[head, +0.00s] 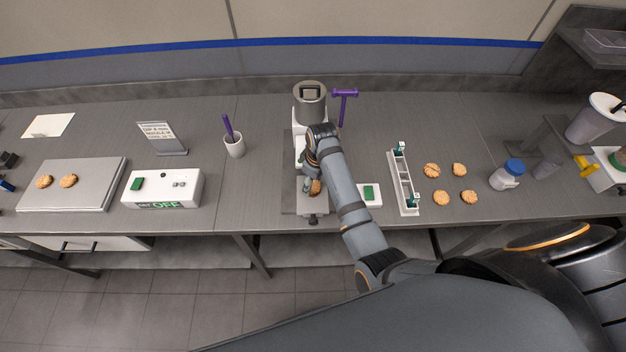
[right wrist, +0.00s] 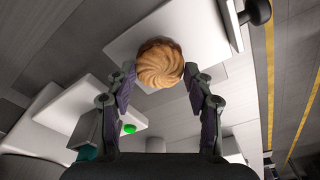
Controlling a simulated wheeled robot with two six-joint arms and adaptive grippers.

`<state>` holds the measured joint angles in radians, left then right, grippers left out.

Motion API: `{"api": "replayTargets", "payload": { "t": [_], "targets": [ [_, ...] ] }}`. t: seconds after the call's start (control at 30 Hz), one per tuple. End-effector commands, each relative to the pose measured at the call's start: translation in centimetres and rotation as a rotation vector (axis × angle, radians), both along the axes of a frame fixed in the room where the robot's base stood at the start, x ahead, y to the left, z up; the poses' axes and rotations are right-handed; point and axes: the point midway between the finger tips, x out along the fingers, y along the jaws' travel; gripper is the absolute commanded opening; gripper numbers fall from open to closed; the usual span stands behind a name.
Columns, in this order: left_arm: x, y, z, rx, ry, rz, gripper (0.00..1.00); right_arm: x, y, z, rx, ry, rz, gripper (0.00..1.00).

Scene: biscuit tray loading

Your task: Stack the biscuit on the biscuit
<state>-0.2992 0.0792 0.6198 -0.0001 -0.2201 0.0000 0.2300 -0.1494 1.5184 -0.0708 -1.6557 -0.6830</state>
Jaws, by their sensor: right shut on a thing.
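My right gripper (head: 311,187) is over the front part of the machine plate in the middle of the table. It is shut on a round swirled biscuit (right wrist: 160,63), whose edge also shows in the head view (head: 316,187). In the right wrist view the biscuit sits between the two fingertips (right wrist: 159,75), above a pale plate (right wrist: 205,30). A browner edge shows at its rim; I cannot tell if this is a second biscuit beneath. Several loose biscuits (head: 459,170) lie at the right. Two biscuits (head: 69,181) lie on the grey tray (head: 95,172) at the left. My left gripper is not seen.
A white rack (head: 405,183) stands just right of my right arm. A white box with a green button (head: 369,194) is beside the arm. A white control box (head: 160,187) reading OFF, a cup (head: 234,146) and a blue-capped jar (head: 507,174) stand farther out.

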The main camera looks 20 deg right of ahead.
Motion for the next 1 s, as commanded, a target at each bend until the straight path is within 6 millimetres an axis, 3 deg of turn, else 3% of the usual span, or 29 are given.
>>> {"api": "replayTargets", "payload": {
  "t": [0.5,0.53,0.57,1.0],
  "targets": [
    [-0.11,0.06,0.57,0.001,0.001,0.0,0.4,-0.03,-0.01,-0.3,-0.001,0.001,0.0,0.41],
    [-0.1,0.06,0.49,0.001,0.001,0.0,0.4,-0.01,-0.02,-0.37,0.0,0.0,0.0,0.55],
    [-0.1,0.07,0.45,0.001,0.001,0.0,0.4,0.0,-0.02,-0.4,0.0,0.0,0.0,0.59],
    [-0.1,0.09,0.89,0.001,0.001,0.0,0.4,0.0,0.0,0.37,0.0,0.0,0.0,0.6]
  ]
}}
